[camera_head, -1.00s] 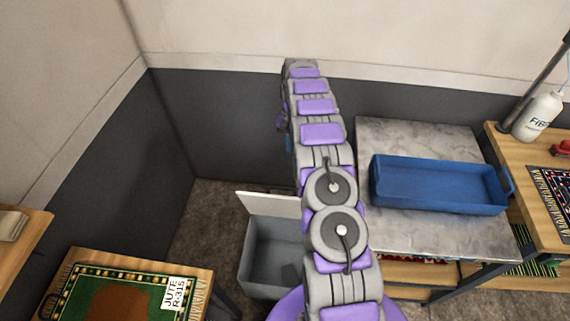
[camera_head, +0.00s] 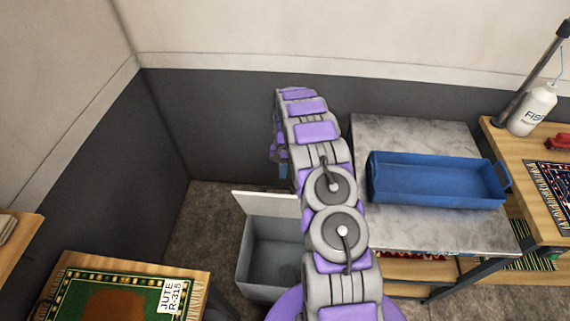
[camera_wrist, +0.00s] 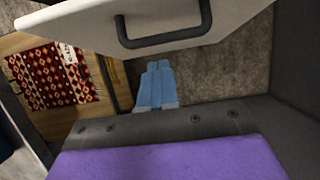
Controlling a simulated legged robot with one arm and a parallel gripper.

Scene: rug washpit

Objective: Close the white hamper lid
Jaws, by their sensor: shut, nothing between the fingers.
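The white hamper lid (camera_head: 266,204) stands raised at the back edge of the grey hamper (camera_head: 245,265), which is open and looks empty where I can see inside. My arm hides the hamper's right part. In the wrist view the white lid (camera_wrist: 170,22) spans the top, with a dark bar handle (camera_wrist: 165,38) on it. My gripper (camera_wrist: 157,66) shows there as blue fingers, shut and empty, just below the handle and apart from it in the picture. In the head view a little of the blue gripper (camera_head: 283,171) shows behind my arm, above the lid.
A green rug labelled JUTE R-315 (camera_head: 120,293) lies on a wooden table at the lower left. A marble-topped table (camera_head: 405,135) with a blue tray (camera_head: 435,165) stands right of my arm. A dark wall is close behind the hamper. A red patterned rug (camera_wrist: 50,78) shows in the wrist view.

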